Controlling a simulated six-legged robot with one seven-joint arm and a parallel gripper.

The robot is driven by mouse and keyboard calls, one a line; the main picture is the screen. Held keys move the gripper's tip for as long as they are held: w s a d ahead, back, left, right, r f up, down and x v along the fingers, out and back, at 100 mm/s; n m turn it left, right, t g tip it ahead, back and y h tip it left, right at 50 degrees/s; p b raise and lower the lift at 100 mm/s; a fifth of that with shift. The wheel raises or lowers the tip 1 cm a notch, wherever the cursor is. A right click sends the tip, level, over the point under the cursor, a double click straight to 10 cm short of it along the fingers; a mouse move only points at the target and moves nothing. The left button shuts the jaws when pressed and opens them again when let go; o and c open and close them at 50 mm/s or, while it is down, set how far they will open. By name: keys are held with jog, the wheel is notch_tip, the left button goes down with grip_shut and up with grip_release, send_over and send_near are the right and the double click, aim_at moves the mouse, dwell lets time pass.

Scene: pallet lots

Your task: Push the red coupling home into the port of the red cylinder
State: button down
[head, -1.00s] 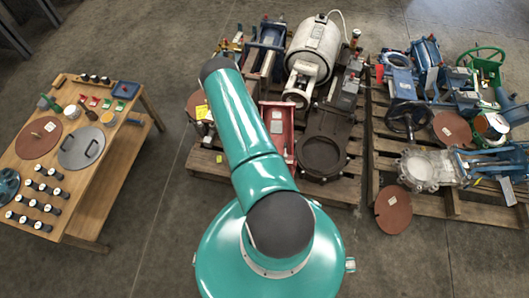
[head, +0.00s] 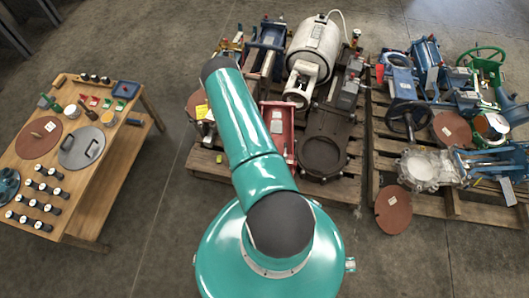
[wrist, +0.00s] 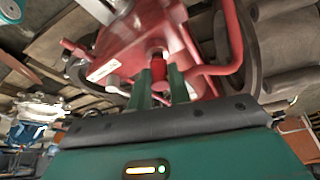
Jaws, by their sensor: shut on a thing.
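In the wrist view my gripper (wrist: 160,88) has its two green fingers closed on the red coupling (wrist: 159,72), a small red cylindrical piece. The coupling points at the red cylinder (wrist: 130,38), a red body with a pale label and a bent red pipe beside it. The coupling's far end meets or nearly meets the port area; I cannot tell how deep it sits. In the head view a red frame-like part (head: 279,124) shows on the pallet, partly behind my arm. My gripper is hidden there.
A dark flanged valve (head: 325,150) and a white tank (head: 310,50) stand close to the right of the red part. A second pallet (head: 455,205) with blue parts lies further right. A wooden table (head: 100,165) stands left, with bare floor between.

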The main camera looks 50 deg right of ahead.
jog(key=shift+f, duration=0.6)
jog(key=c, duration=1.2)
grip_release()
jog(key=v, duration=1.4)
jog(key=shift+w, duration=0.1)
